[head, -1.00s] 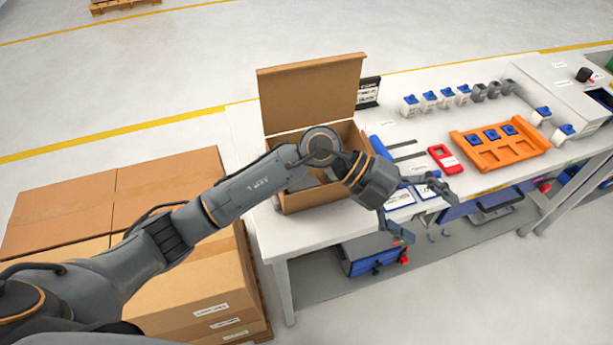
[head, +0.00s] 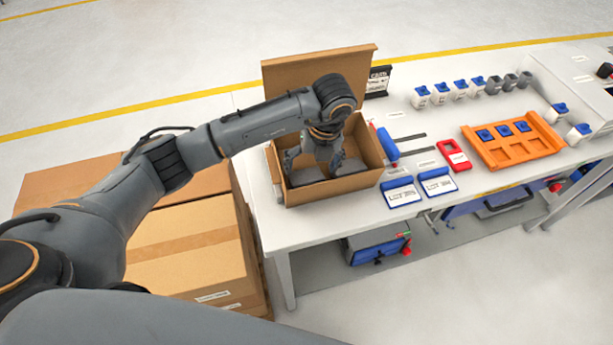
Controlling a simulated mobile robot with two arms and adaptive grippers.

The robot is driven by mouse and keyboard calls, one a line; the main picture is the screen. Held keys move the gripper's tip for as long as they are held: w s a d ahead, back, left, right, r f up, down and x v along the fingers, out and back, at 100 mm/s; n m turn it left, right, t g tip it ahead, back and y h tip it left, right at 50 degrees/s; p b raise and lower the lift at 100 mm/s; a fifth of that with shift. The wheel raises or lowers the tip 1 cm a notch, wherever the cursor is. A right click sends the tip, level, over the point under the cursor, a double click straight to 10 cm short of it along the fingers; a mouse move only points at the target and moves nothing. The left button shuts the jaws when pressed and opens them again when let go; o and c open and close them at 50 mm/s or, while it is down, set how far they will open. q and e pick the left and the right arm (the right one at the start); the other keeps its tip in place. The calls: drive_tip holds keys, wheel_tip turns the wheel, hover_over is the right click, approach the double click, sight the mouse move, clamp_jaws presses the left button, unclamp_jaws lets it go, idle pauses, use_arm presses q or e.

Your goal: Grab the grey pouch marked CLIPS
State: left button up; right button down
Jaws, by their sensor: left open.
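An open cardboard box (head: 335,190) stands at the left end of the white table, its lid tipped back. Dark grey items (head: 306,177) lie on its floor, partly hidden by my gripper; they may be pouches, but I cannot read any CLIPS marking. My left gripper (head: 313,164) points down over the box opening, its fingers spread apart and nothing visibly held between them. I cannot tell whether the fingertips touch the grey items. My right gripper is out of the picture.
Two blue-and-white labelled packets (head: 437,184) lie right of the box, near a red frame (head: 453,155). An orange tray (head: 510,150) with blue pieces sits further right. A black sign (head: 377,82) stands behind the box. Stacked cartons (head: 190,245) stand left of the table.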

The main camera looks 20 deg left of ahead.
sight(308, 178)
use_arm(q)
drive_tip(key=shift+a+f, duration=0.1)
drive_tip(key=shift+f, duration=0.5)
drive_tip(key=shift+s+f+p, duration=0.1)
drive_tip(key=shift+f+p, duration=0.2)
drive_tip(key=shift+p, duration=0.25)
drive_tip(key=f, duration=0.2)
drive_tip(key=f+p, duration=0.1)
drive_tip(key=shift+a+f+p, duration=0.3)
drive_tip(key=shift+a+f, duration=0.05)
drive_tip(key=shift+f, duration=0.45)
drive_tip(key=shift+a, duration=0.1)
drive_tip(key=c, duration=0.8)
